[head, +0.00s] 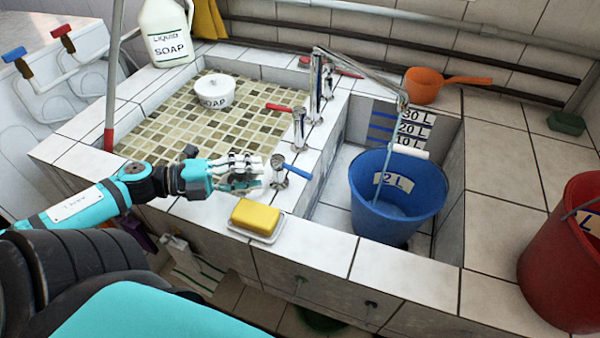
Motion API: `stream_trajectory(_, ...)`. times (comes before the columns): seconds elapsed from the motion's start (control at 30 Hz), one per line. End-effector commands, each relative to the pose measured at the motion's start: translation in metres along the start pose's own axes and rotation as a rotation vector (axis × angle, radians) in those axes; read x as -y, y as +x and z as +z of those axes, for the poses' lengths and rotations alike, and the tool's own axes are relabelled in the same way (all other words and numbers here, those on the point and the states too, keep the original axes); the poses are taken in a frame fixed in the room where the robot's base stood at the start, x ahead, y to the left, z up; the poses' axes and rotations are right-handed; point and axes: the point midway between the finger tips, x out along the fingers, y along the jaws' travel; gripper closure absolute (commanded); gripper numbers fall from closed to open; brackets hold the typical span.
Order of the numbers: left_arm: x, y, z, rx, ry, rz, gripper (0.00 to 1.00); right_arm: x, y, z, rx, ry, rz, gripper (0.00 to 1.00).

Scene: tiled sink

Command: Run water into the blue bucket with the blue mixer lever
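The blue bucket (385,215), labelled 2 L, stands in the right-hand basin under the spout. A thin pale stream (397,140) runs from the spout (402,104) into it, and bluish water (388,209) shows inside. The blue mixer lever (297,172) sticks out to the right from a chrome fitting (279,170) on the sink's front rim. My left gripper (258,172) is just left of that fitting, its fingers pointing toward it. I cannot tell whether they touch it or how far they are apart. My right gripper is not in view.
A yellow sponge (255,216) on a white dish (262,235) lies just in front of the lever. Red-levered taps (298,125) stand behind it. A soap bowl (214,92) is in the mosaic basin. An orange dipper (425,85) and red bucket (560,260) are at right.

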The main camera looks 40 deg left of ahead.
Motion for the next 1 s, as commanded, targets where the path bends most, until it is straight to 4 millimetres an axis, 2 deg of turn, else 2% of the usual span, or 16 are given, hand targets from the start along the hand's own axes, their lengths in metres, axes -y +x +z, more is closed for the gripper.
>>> stream_trajectory(0.03, 0.0, 0.013, 0.0, -0.004, 0.004, -0.001, 0.64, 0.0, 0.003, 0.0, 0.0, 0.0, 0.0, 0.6)
stream_trajectory(0.2, 0.0, 0.05, 0.0, -0.004, 0.006, -0.001, 0.64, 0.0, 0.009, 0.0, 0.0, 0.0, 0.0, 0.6)
stream_trajectory(0.4, 0.0, 0.083, 0.001, -0.001, 0.004, -0.002, 0.64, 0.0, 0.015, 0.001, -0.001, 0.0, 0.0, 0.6)
stream_trajectory(0.63, 0.0, 0.101, 0.001, 0.001, 0.003, 0.0, 0.64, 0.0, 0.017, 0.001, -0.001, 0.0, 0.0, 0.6)
stream_trajectory(1.0, -0.001, 0.104, 0.0, 0.001, 0.0, 0.001, 0.64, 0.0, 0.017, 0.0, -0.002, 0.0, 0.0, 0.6)
